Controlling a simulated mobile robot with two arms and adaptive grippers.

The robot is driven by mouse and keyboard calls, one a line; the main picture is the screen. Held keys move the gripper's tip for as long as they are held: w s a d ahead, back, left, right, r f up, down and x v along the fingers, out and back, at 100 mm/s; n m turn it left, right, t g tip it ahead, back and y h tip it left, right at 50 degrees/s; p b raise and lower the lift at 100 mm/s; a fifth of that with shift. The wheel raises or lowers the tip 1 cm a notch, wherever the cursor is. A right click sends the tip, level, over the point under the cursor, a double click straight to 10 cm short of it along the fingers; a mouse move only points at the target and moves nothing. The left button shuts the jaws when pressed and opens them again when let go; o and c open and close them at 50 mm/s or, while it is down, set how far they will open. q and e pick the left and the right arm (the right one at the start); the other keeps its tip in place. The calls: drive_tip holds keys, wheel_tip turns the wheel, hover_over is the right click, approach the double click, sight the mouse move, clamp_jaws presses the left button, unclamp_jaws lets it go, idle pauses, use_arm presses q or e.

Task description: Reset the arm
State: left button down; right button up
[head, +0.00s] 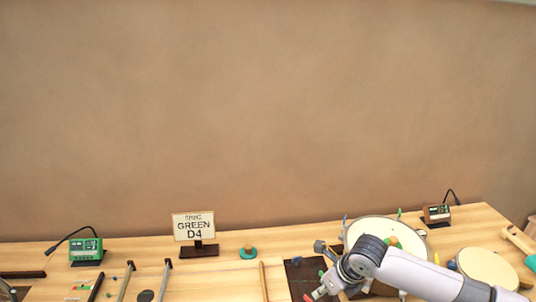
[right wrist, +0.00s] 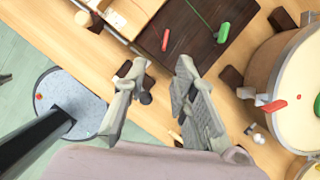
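My right arm (head: 420,275) comes in from the lower right in the head view and bends down toward a dark mat (head: 300,275). In the right wrist view my right gripper (right wrist: 158,70) is open, its two grey fingers apart. Nothing is held between them; a small dark knob (right wrist: 146,98) shows beside the left finger, and I cannot tell its depth. A red-headed mallet (right wrist: 166,40) and a green-headed mallet (right wrist: 223,33) lie on the dark mat beyond the fingertips. I cannot make out my left gripper in the head view.
A large drum (head: 372,225) stands behind my right arm, with a smaller drum (head: 487,268) to its right. A sign reading "GREEN D4" (head: 194,226) stands at the back. A green device (head: 86,250) is at left, a brown device (head: 436,214) at right.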

drive_tip(key=s+a+f+m+y, duration=0.2)
drive_tip(key=s+a+m, duration=1.05)
drive_tip(key=m, duration=0.35)
drive_tip(key=s+d+f+m+h, duration=0.1)
drive_tip(key=s+d+m+h, duration=0.1)
drive_tip(key=s+d+m, duration=0.8)
drive_tip(key=s+d+f+m+h, duration=0.15)
drive_tip(key=s+d+m, duration=0.3)
drive_tip(key=m, duration=0.95)
drive_tip(key=s+f+g+b, duration=0.25)
drive_tip(key=f+b, duration=0.25)
drive_tip(key=f, duration=2.7)
drive_tip(key=s+d+f+h+b, duration=0.1)
drive_tip(key=s+d+f+b, duration=0.1)
drive_tip(key=s+f, duration=1.4)
drive_tip(key=shift+s+f+b, duration=0.3)
drive_tip(key=shift+f+b, duration=0.2)
drive_tip(key=shift+f, duration=0.15)
